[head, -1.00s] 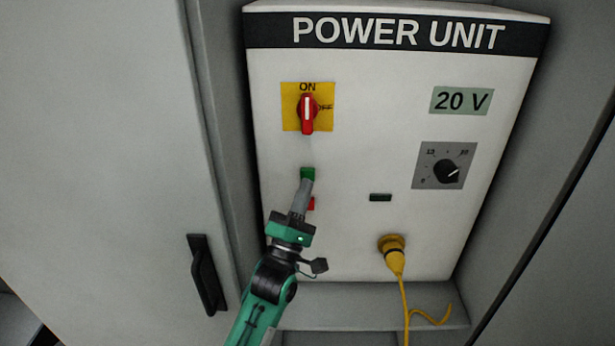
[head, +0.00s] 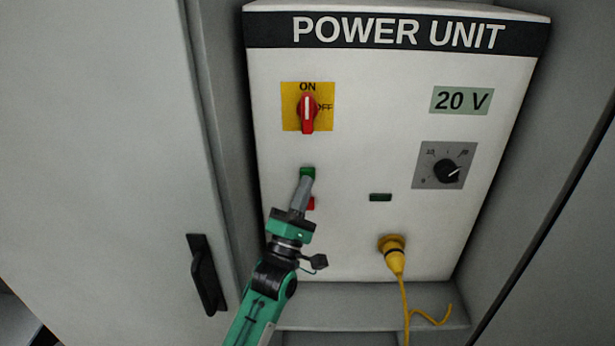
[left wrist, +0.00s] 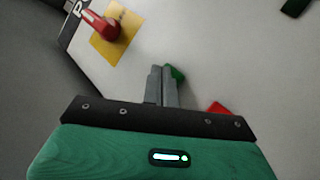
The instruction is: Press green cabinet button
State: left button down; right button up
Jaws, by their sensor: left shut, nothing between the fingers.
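The green button (head: 307,172) is on the left half of the power unit's (head: 345,215) white front, below the red rotary switch. My left gripper (head: 306,182) is shut and empty, its fingertips at the lower edge of the green button in the head view. In the left wrist view the closed fingers (left wrist: 161,72) partly cover the green button (left wrist: 177,73). I cannot tell whether they touch it or whether it is pushed in. My right gripper is not in view.
A red button (head: 311,203) is just below, partly behind my fingers. The red rotary switch (head: 307,113) on its yellow plate points to ON. A yellow plug (head: 392,248) with a cable is at the lower right. A black door handle (head: 206,275) is at the left.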

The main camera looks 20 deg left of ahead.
pick_arm(q)
jog(key=shift+w+a, duration=0.15)
jog(key=shift+w, duration=0.3)
dwell(0.6)
jog(key=shift+s+d, duration=0.25)
jog(key=shift+s, duration=0.65)
jog(key=shift+s+d+p, duration=0.15)
jog(key=shift+s+d, duration=0.1)
jog(key=shift+s, duration=0.55)
jog(key=shift+s+d+p, duration=0.2)
jog(key=shift+s, duration=0.55)
jog(key=shift+s+d+p, duration=0.15)
jog(key=shift+s+d, duration=0.1)
jog(key=shift+s, duration=0.55)
